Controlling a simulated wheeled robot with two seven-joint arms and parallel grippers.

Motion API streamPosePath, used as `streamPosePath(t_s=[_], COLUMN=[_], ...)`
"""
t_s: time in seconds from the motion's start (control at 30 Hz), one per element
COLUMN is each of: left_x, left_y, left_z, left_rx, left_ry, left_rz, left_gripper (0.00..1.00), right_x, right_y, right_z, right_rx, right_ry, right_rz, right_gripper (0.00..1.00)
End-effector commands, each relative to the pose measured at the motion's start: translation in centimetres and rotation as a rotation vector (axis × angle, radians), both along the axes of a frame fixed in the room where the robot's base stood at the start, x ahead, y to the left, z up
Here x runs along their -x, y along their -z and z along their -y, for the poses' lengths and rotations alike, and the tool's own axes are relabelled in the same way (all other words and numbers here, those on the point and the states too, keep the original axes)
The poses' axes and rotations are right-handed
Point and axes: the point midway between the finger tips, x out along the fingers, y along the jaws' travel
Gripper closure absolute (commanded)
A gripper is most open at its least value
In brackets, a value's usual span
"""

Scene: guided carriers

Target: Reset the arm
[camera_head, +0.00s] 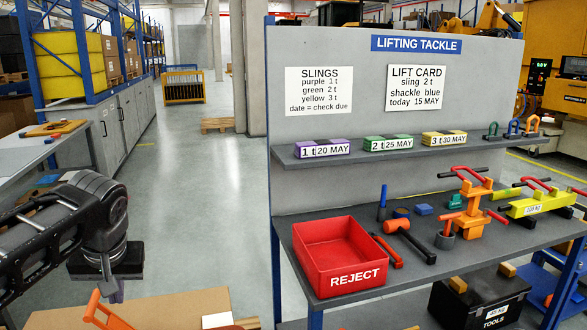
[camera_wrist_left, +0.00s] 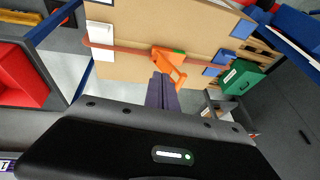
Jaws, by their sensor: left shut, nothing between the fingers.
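My left arm (camera_head: 50,225) comes in from the left in the head view. My right gripper is not in view.
A grey table (camera_head: 440,267) at right holds a red REJECT bin (camera_head: 340,255), an orange mallet (camera_head: 405,238) and other tackle. Above it is a shelf (camera_head: 390,150) with sling packs.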

Motion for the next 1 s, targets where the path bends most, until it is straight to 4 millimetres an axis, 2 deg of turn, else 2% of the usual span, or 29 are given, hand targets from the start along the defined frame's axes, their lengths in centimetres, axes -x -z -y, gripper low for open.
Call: streamPosePath(t_s=[0.17, 0.27, 0.47, 0.57, 0.67, 0.77, 0.8, 0.87, 0.9, 0.97, 1.0], left_x=[-2.3, -3.8, -7.3, -8.8, -9.9, -9.5, -8.8, -7.3, -6.0, -3.5, -1.6], left_y=[0.2, 0.4, 3.1, 6.1, 10.9, 18.2, 21.3, 25.8, 28.7, 33.0, 35.6], left_z=[1.5, 3.1, 8.9, 12.5, 16.9, 21.2, 22.5, 24.1, 24.9, 25.7, 26.1], left_rx=[0.028, 0.05, 0.107, 0.147, 0.203, 0.277, 0.306, 0.348, 0.374, 0.408, 0.428], left_ry=[0.084, 0.148, 0.319, 0.408, 0.492, 0.551, 0.559, 0.557, 0.548, 0.524, 0.502], left_rz=[0.078, 0.13, 0.223, 0.254, 0.276, 0.274, 0.268, 0.252, 0.238, 0.206, 0.181], left_gripper=[1.0, 1.0, 1.0, 1.0, 1.0, 1.0, 1.0, 1.0, 1.0, 1.0, 1.0], right_x=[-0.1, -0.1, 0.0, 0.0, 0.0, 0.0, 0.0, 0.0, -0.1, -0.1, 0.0], right_y=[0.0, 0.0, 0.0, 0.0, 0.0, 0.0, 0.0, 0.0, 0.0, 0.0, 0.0], right_z=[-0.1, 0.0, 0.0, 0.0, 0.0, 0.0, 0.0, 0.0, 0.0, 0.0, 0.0], right_rx=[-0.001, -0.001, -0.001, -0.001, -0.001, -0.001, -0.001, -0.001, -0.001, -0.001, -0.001], right_ry=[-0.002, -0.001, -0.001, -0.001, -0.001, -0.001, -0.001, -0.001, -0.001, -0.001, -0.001], right_rz=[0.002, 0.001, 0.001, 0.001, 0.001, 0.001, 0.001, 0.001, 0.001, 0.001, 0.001], right_gripper=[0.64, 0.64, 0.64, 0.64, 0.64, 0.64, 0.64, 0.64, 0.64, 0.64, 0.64])
